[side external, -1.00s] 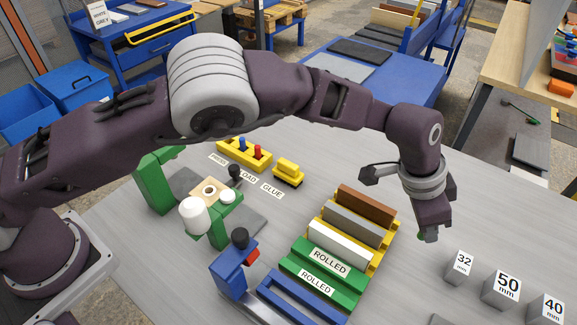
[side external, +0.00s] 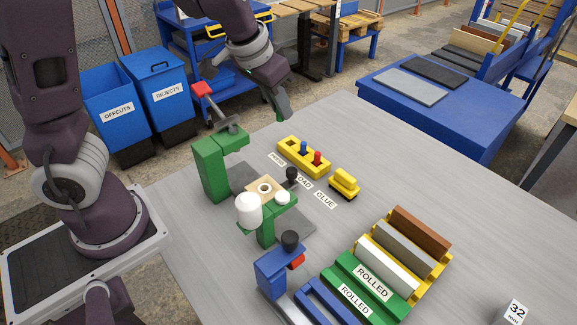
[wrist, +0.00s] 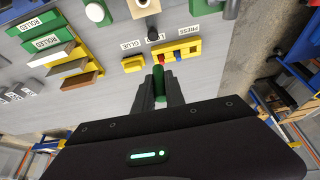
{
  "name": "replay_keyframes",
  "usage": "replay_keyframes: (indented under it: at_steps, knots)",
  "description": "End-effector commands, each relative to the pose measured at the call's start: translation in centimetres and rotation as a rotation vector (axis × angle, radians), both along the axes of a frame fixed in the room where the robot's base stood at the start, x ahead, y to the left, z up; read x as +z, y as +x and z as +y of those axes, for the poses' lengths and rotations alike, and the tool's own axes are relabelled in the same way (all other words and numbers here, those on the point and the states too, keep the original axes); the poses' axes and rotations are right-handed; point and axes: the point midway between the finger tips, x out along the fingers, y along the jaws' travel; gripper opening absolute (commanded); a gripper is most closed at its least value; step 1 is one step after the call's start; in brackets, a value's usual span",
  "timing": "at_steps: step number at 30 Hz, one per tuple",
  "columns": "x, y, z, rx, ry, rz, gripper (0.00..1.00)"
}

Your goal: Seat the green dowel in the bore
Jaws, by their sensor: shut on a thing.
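My gripper (wrist: 158,92) is shut on the green dowel (wrist: 158,78), which stands out between the fingertips in the wrist view. The bore looks empty. My gripper is well apart from it, up and beyond it.
A yellow rack (side external: 292,152) holds a blue and a red peg. A green press (side external: 209,168) with a red-handled lever (side external: 202,90) stands near my gripper. A yellow block (side external: 344,184) and rolled-board racks (side external: 372,282) lie to the right.

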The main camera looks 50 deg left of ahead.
Motion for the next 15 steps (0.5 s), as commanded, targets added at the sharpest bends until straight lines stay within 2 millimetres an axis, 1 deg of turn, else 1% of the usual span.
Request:
replay_keyframes:
  at_steps: [2, 9, 15]
  knots:
    - [-0.5, -0.3, 0.5, 0.013, 0.005, 0.004, 0.00]
    - [-3.1, 0.9, 0.5, 0.014, 0.010, 0.008, 0.00]
    - [-4.1, 1.1, 0.4, -0.009, -0.002, 0.003, 0.00]
